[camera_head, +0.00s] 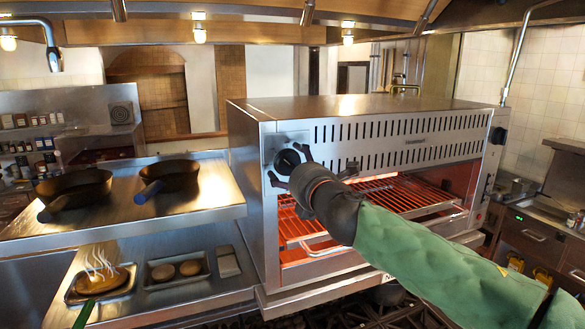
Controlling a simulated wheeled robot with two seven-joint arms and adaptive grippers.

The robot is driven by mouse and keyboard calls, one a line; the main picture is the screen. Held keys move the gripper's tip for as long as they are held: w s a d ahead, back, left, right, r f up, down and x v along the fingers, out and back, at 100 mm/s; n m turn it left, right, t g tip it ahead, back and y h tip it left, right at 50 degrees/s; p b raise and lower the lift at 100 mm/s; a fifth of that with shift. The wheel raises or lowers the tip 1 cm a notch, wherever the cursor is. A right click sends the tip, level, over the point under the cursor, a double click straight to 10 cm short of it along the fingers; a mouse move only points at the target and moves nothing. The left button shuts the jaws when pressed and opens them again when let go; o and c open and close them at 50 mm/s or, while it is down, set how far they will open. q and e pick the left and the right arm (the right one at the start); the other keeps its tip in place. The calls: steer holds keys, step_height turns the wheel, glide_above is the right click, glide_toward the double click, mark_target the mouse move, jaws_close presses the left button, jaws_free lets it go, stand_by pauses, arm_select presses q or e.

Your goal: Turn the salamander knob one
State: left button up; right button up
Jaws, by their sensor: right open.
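The salamander (370,135) is a steel grill with a slotted front, standing in the middle of the view. A round black knob (288,159) sits at the left end of its front face. My right gripper (291,167) is at this knob, with its dark fingers open on either side of it. I cannot tell whether the fingers touch the knob. My left gripper is not in view.
The salamander's wire rack (405,195) glows orange below the knob, partly hidden by my right arm. Two dark pans (75,188) (168,175) stand on the steel shelf (215,190) at left. Small trays with food sit below. A hood hangs above.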

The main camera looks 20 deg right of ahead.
steer(key=shift+w, duration=0.4)
steer(key=shift+s, duration=0.15)
steer(key=c, duration=1.2)
steer(key=shift+f, duration=0.1)
